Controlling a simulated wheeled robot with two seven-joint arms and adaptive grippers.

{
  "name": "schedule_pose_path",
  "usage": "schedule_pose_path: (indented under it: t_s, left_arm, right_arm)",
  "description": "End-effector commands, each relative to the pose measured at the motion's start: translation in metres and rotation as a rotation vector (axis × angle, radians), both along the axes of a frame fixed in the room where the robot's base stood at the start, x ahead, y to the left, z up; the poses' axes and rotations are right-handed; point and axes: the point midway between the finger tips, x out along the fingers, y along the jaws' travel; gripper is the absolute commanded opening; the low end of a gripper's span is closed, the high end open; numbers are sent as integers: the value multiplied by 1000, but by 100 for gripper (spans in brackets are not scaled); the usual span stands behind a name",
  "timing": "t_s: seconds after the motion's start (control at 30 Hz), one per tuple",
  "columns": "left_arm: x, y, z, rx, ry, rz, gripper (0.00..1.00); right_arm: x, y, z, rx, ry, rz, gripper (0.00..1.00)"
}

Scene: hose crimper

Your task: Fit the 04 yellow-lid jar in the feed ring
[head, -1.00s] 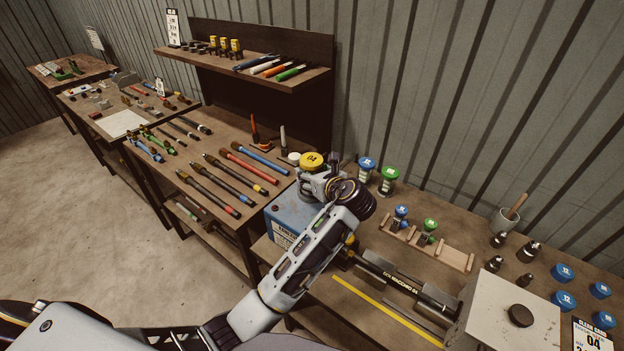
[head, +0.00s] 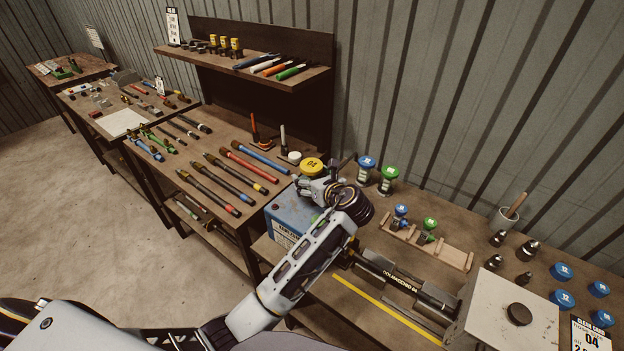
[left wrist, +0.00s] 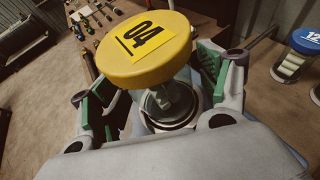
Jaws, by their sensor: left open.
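The yellow-lid jar marked 04 (head: 312,165) stands at the top of the blue box (head: 288,216) in the head view. In the left wrist view its yellow lid (left wrist: 146,48) is large and close, and its clear glass body (left wrist: 178,96) stands within a round dark-and-pale ring (left wrist: 168,124). The lid hides part of the body, so I cannot tell how deep it sits. My left gripper (head: 322,186) is open around the jar. Its green-padded fingers (left wrist: 155,92) are on either side, apart from the glass. My right gripper is not in view.
Blue- and green-lid jars (head: 367,166) stand right of the gripper, near a wooden rack (head: 440,247) holding more jars. A long dark crimper (head: 405,282) lies in front. Hoses (head: 232,182) cover the bench to the left. The floor at left is clear.

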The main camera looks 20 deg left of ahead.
Motion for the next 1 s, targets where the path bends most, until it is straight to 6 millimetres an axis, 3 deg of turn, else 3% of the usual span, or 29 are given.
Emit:
schedule_pose_path:
  t_s: [0.47,1.0]
  left_arm:
    - [-7,-7,6,-2,0,-1,76]
    - [-57,-54,34,-2,-2,-1,76]
  right_arm:
    - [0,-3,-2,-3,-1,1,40]
    - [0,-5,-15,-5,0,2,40]
